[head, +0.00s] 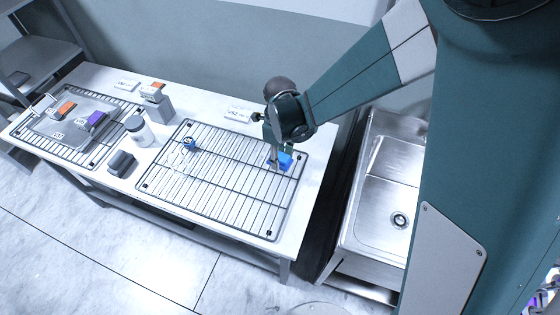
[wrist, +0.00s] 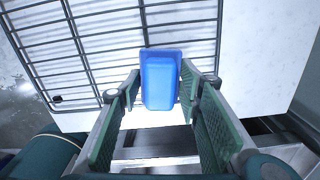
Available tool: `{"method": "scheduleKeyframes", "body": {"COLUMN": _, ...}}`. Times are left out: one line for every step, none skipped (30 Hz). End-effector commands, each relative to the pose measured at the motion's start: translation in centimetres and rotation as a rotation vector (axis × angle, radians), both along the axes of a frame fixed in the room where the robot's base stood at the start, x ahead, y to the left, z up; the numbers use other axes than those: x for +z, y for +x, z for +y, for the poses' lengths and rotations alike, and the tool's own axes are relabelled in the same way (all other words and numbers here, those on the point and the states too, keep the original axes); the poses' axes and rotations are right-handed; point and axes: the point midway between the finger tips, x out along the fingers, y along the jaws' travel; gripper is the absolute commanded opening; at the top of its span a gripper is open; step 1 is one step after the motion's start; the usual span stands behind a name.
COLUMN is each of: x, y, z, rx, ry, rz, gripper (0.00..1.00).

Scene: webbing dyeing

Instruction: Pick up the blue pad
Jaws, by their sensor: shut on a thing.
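The blue pad (head: 285,162) is at the right side of the large wire rack (head: 212,205) on the table. My gripper (head: 277,158) reaches down to it from above and is shut on it. In the wrist view the blue pad (wrist: 161,82) lies between the two green-lined fingers of my gripper (wrist: 160,88). Rack bars show beneath and beyond the pad. I cannot tell whether the pad still touches the rack.
A small blue ring-like item (head: 189,144) sits on the rack's far left part. A jar (head: 139,130), a dark grey block (head: 122,163) and a tray (head: 48,127) with orange and purple-topped blocks stand left. A steel sink (head: 385,190) is to the right.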

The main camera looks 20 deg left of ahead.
Motion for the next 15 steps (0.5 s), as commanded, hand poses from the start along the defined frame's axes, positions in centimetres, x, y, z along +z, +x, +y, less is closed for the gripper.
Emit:
{"method": "scheduleKeyframes", "body": {"x": 0.7, "y": 0.0, "z": 0.0, "rx": 0.0, "ry": 0.0, "rz": 0.0, "gripper": 0.22}}
{"method": "scheduleKeyframes", "body": {"x": 1.1, "y": 0.0, "z": 0.0, "rx": 0.0, "ry": 0.0, "rz": 0.0, "gripper": 0.22}}
{"method": "scheduleKeyframes", "body": {"x": 1.6, "y": 0.0, "z": 0.0, "rx": 0.0, "ry": 0.0, "rz": 0.0, "gripper": 0.22}}
{"method": "scheduleKeyframes", "body": {"x": 2.0, "y": 0.0, "z": 0.0, "rx": 0.0, "ry": 0.0, "rz": 0.0, "gripper": 0.22}}
{"method": "scheduleKeyframes", "body": {"x": 2.4, "y": -0.1, "z": 0.0, "rx": 0.0, "ry": 0.0, "rz": 0.0, "gripper": 0.22}}
{"method": "scheduleKeyframes", "body": {"x": 2.9, "y": 0.0, "z": 0.0, "rx": 0.0, "ry": 0.0, "rz": 0.0, "gripper": 0.22}}
{"method": "scheduleKeyframes", "body": {"x": 3.2, "y": 0.0, "z": 0.0, "rx": 0.0, "ry": 0.0, "rz": 0.0, "gripper": 0.22}}
{"method": "scheduleKeyframes", "body": {"x": 3.5, "y": 0.0, "z": 0.0, "rx": 0.0, "ry": 0.0, "rz": 0.0, "gripper": 0.22}}
{"method": "scheduleKeyframes", "body": {"x": 4.0, "y": 0.0, "z": 0.0, "rx": 0.0, "ry": 0.0, "rz": 0.0, "gripper": 0.22}}
{"method": "scheduleKeyframes", "body": {"x": 4.2, "y": 0.0, "z": 0.0, "rx": 0.0, "ry": 0.0, "rz": 0.0, "gripper": 0.22}}
{"method": "scheduleKeyframes", "body": {"x": 4.5, "y": 0.0, "z": 0.0, "rx": 0.0, "ry": 0.0, "rz": 0.0, "gripper": 0.22}}
{"method": "scheduleKeyframes", "body": {"x": 4.8, "y": 0.0, "z": 0.0, "rx": 0.0, "ry": 0.0, "rz": 0.0, "gripper": 0.22}}
{"method": "scheduleKeyframes", "body": {"x": 5.0, "y": 0.0, "z": 0.0, "rx": 0.0, "ry": 0.0, "rz": 0.0, "gripper": 0.22}}
{"method": "scheduleKeyframes", "body": {"x": 5.2, "y": 0.0, "z": 0.0, "rx": 0.0, "ry": 0.0, "rz": 0.0, "gripper": 0.22}}
{"method": "scheduleKeyframes", "body": {"x": 5.4, "y": 0.0, "z": 0.0, "rx": 0.0, "ry": 0.0, "rz": 0.0, "gripper": 0.22}}
